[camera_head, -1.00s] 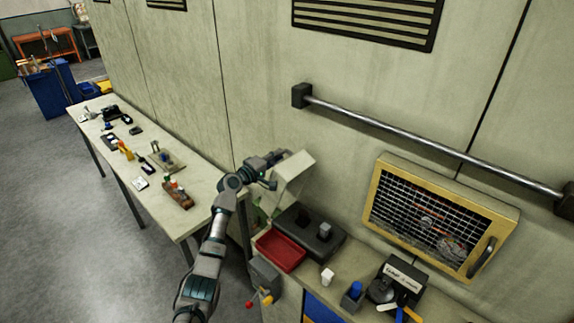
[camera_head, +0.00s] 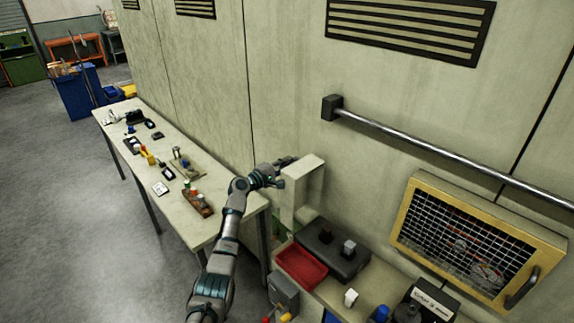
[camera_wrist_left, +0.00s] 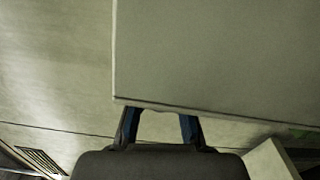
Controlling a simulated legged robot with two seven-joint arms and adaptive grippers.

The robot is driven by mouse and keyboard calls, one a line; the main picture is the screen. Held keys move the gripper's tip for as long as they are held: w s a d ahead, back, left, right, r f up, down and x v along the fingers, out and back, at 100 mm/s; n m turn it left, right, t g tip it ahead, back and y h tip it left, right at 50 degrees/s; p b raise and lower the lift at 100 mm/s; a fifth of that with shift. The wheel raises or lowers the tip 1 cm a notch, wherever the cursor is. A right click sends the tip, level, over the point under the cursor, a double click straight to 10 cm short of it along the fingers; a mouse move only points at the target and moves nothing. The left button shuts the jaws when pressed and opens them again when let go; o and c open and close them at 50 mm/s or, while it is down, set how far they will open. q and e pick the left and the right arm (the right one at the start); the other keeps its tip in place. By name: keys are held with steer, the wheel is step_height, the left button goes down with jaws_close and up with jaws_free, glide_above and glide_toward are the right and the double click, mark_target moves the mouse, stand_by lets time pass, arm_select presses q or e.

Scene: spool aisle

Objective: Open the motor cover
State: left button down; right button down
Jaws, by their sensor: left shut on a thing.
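A pale, box-shaped cover (camera_head: 305,169) stands out from the wall at the right end of the long table. I take it to be the motor cover, though no label shows. My left gripper (camera_head: 285,171) is at its upper left edge, shut on it. In the left wrist view a broad flat pale panel (camera_wrist_left: 220,55) fills the upper right. Its lower edge lies at the fingertips of my left gripper (camera_wrist_left: 160,116). The exact contact and what is behind the cover are hidden. My right gripper is not in view.
A yellow-framed mesh guard (camera_head: 546,245) with a handle is on the wall at right, below a metal rail (camera_head: 440,155). A red tray (camera_head: 301,267) and a dark box (camera_head: 330,250) sit below the cover. The long table (camera_head: 195,233) holds small items.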

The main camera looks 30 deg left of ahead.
arm_select(q)
steer(key=shift+f, duration=0.2)
steer(key=c, duration=1.1)
jaws_free()
steer(key=shift+c, duration=0.2)
steer(key=shift+a+r, duration=0.1)
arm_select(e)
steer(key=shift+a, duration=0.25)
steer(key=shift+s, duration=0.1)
arm_select(q)
steer(key=shift+s, duration=0.15)
steer(key=v, duration=1.1)
steer(key=shift+s+a, duration=0.25)
steer(key=shift+s, duration=0.1)
